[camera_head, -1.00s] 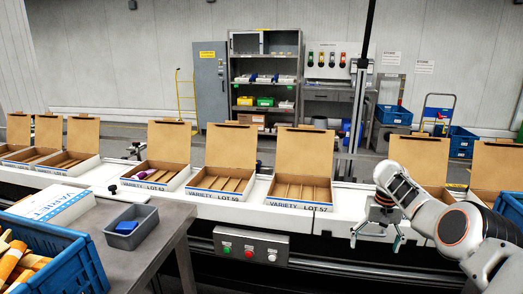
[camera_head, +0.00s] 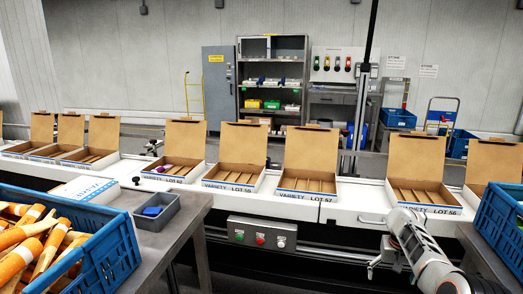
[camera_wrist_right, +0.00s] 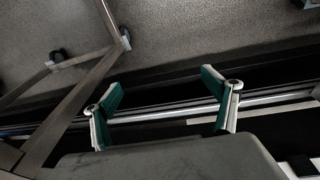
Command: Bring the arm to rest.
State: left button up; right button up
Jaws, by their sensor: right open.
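My right gripper (camera_head: 387,264) hangs low at the front of the conveyor, below the box marked LOT 56 (camera_head: 412,208), in the head view. My right arm (camera_head: 425,258) comes in from the lower right corner. In the right wrist view the two green-padded fingers of the right gripper (camera_wrist_right: 163,92) stand wide apart with nothing between them. Below them are a dark rail and the floor. My left gripper is in neither view.
Open cardboard boxes, including LOT 57 (camera_head: 309,196), line the white conveyor (camera_head: 340,212). A button panel (camera_head: 262,235) is on its front. Blue crates stand at the left (camera_head: 105,262) and right (camera_head: 497,225). A grey bin (camera_head: 160,220) sits on the left table.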

jog(key=s+d+f+n+t+h, duration=0.1)
jog(key=s+d+f, duration=0.15)
jog(key=f, duration=0.35)
jog(key=s+d+f+t+h, duration=0.1)
jog(key=s+d+f, duration=0.15)
jog(key=f, duration=0.25)
jog(key=s+a+f+n+t, duration=0.2)
jog(key=s+a+f, duration=0.2)
jog(key=s+f, duration=0.3)
jog(key=s+a+r+n+t+y, duration=0.2)
jog(key=s+a+r+y, duration=0.1)
jog(key=s+a, duration=0.9)
jog(key=s+a+r+n+t+y+p, duration=0.1)
jog(key=s+a+r, duration=0.5)
jog(key=s+a, duration=0.7)
jog(key=shift+s+r+n+t+y+p, duration=0.2)
jog(key=shift+s+n+t+y+p, duration=0.1)
jog(key=shift+s+n+t+y, duration=0.7)
